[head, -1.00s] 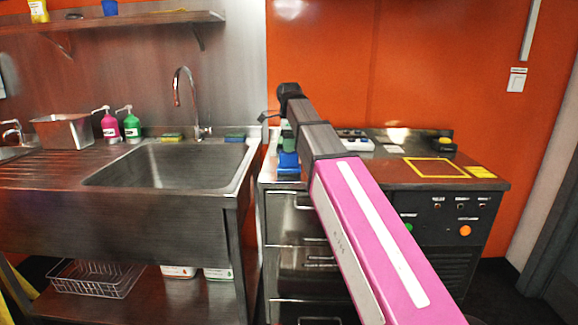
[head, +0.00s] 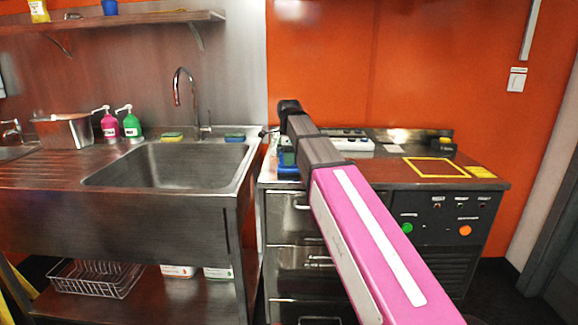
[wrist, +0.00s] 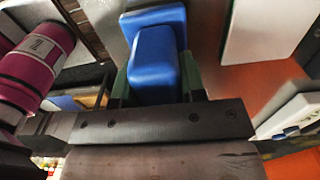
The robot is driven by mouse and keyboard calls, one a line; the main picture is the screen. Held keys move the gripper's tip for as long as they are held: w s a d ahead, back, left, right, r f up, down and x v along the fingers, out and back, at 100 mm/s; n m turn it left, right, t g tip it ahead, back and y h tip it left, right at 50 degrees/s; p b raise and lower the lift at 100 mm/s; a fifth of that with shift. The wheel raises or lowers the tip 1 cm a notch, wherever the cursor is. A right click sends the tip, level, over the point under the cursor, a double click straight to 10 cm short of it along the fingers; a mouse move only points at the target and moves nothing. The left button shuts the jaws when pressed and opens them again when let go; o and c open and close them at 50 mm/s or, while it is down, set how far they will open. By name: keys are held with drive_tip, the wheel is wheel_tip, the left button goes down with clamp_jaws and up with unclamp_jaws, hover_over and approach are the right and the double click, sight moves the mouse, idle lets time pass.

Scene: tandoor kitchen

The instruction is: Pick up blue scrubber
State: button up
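The blue scrubber (wrist: 154,68) shows in the wrist view as a rounded blue block above a wider blue base. In the head view its lower part shows at the left end of the counter (head: 288,170), mostly hidden by my gripper. My gripper (wrist: 155,88) comes down over it, with a green finger on each side of the upper block. The fingers look spread around the block; firm contact cannot be made out.
A white panel with buttons (head: 350,141) stands close to the right on the counter (head: 392,172). The sink (head: 165,166) is to the left, with sponges (head: 235,137) on its back edge and pink (head: 110,127) and green (head: 132,127) bottles.

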drive_tip(key=shift+r, duration=0.1)
drive_tip(key=shift+r, duration=0.5)
drive_tip(key=r, duration=0.2)
drive_tip(key=s+a+r, duration=0.1)
drive_tip(key=shift+r, duration=0.35)
drive_tip(key=s+a+r, duration=0.6)
drive_tip(key=s, duration=0.2)
drive_tip(key=shift+a, duration=0.3)
drive_tip(key=shift+r, duration=0.1)
